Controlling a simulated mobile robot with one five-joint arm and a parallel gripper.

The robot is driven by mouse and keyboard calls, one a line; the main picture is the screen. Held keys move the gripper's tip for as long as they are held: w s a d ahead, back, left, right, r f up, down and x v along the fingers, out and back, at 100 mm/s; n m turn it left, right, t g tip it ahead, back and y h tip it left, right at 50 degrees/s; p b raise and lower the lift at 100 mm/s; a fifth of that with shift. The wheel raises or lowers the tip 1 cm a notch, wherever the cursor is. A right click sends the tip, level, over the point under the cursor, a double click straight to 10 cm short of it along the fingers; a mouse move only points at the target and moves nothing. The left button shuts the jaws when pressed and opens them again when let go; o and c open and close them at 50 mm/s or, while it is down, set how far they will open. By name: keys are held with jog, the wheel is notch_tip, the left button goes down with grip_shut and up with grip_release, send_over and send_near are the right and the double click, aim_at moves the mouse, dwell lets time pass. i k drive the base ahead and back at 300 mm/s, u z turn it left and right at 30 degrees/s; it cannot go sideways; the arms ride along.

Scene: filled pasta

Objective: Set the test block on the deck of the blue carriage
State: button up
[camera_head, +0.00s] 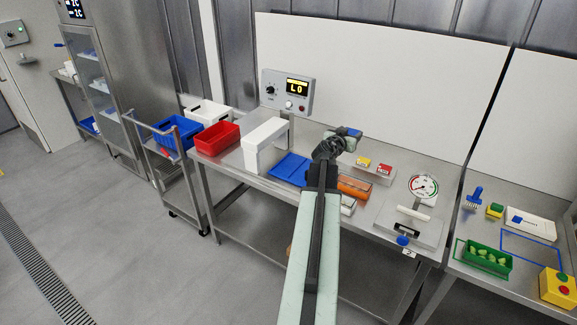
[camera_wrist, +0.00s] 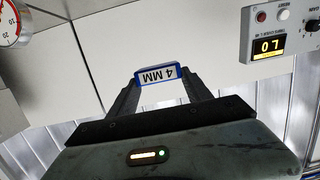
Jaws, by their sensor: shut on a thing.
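The test block (camera_wrist: 158,73) is blue with a white "4 MM" label, which reads upside down in the wrist view. My gripper (camera_wrist: 160,84) is shut on it, one finger at each side. In the head view my gripper (camera_head: 340,142) is raised above the steel table, and the blue block (camera_head: 348,131) shows at its tip. The blue carriage (camera_head: 290,168) is a flat blue piece on the table beside the white arch (camera_head: 265,142). It lies left of my gripper in the picture, apart from the block. My arm hides part of the table right of the carriage.
A display box (camera_head: 287,91) reading "L0" stands behind the arch. Red (camera_head: 214,138) and white bins stand left; a blue bin (camera_head: 178,132) is on a cart. Right of my arm are yellow and red blocks on a tray, an orange item (camera_head: 354,187) and a dial gauge (camera_head: 423,186).

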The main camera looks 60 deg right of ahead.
aim_at(290, 165)
jog(key=i, duration=0.95)
